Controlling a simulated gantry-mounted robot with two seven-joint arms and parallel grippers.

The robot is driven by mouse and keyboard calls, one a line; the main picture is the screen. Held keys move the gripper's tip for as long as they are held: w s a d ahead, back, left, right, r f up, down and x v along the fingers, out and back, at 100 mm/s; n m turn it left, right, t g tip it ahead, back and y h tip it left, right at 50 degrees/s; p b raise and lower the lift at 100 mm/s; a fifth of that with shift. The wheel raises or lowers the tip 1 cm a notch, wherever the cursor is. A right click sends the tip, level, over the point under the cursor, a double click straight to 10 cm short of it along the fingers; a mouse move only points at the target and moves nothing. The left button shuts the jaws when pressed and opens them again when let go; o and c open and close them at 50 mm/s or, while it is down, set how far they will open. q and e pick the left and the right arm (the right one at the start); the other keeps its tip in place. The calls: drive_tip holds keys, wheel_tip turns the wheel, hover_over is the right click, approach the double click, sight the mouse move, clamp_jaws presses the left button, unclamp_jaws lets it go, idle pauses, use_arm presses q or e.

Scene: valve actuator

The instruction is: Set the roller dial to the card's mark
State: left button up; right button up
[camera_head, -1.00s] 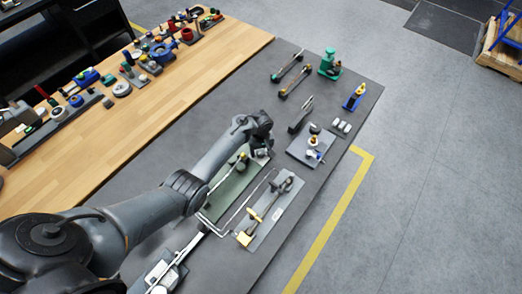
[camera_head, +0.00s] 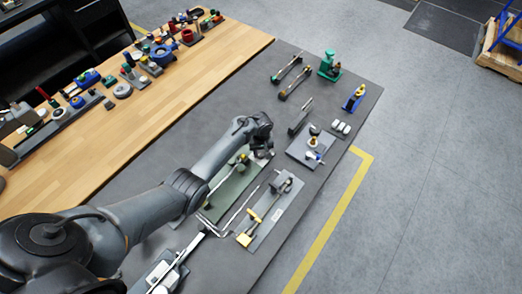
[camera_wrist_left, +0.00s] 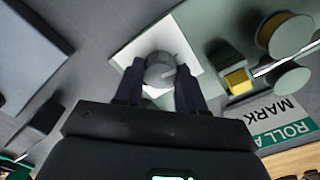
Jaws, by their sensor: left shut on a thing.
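The roller dial (camera_wrist_left: 160,68) is a short grey cylinder with a pale line on its end, in the left wrist view. It stands at the middle of a white square plate (camera_wrist_left: 192,50). My left gripper (camera_wrist_left: 158,76) has one dark finger on each side of the dial and is shut on it. A white card (camera_wrist_left: 285,115) with a green band shows at the lower right, with "ROLL" and "MARK" partly readable; its mark is not clear. My right gripper is not in view.
A green plate (camera_head: 230,192) and a grey plate with a yellow-ended part (camera_head: 247,240) lie close to the gripper. A plate with a small valve (camera_head: 313,142) stands to its right. Several tools and a green pump (camera_head: 330,66) are farther back.

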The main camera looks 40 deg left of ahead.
use_arm(q)
drive_tip(key=m+p, duration=0.2)
drive_tip(key=m, duration=0.2)
drive_tip(key=shift+r, duration=0.15)
drive_tip(key=m, duration=0.4)
drive_tip(key=shift+m+p, duration=0.35)
drive_tip(key=shift+m, duration=0.05)
drive_tip(key=m, duration=0.5)
drive_tip(key=m+b, duration=0.1)
drive_tip(key=m, duration=0.4)
drive_tip(key=shift+m, duration=0.4)
drive_tip(key=o, duration=1.1)
drive_tip(key=shift+c, duration=0.2)
